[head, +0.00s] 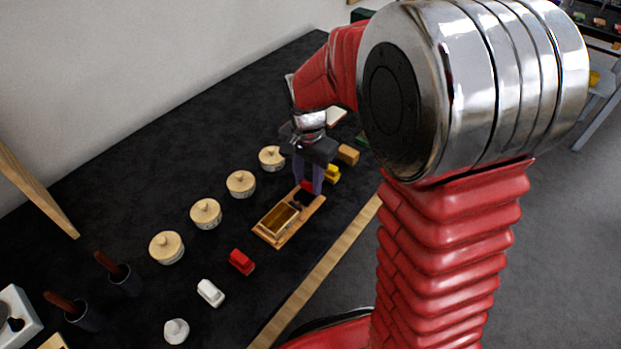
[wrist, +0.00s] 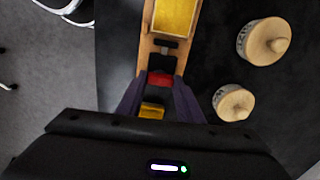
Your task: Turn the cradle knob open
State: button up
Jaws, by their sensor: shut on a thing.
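The cradle (head: 270,238) is a wooden board with a gold-lined rectangular box on it, near the table's front edge. In the wrist view its board (wrist: 147,50) runs up from between my fingers, with the gold interior at the top. A black piece (wrist: 157,57) sits at the board's near end. My gripper (head: 308,187) points down over the cradle's far right end and is shut on the red knob. Its fingers hide much of the knob in the head view.
Several round lidded pots (head: 206,213) stand in a row left of the cradle. A red block (head: 242,262), a white block (head: 210,292) and a white knobbed piece (head: 176,331) lie nearer. Yellow blocks (head: 332,174) and a wooden block (head: 348,154) sit close behind my gripper.

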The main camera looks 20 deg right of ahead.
aim_at(307, 183)
jog(key=shift+w+a+r+m, duration=0.1)
jog(key=shift+w+r+m, duration=0.1)
jog(key=shift+m, duration=0.1)
jog(key=o, duration=1.1)
jog(key=shift+s+f, duration=0.1)
jog(key=shift+f, duration=0.05)
notch_tip(307, 183, up, 14)
jog(key=shift+f, duration=0.15)
dwell(0.5)
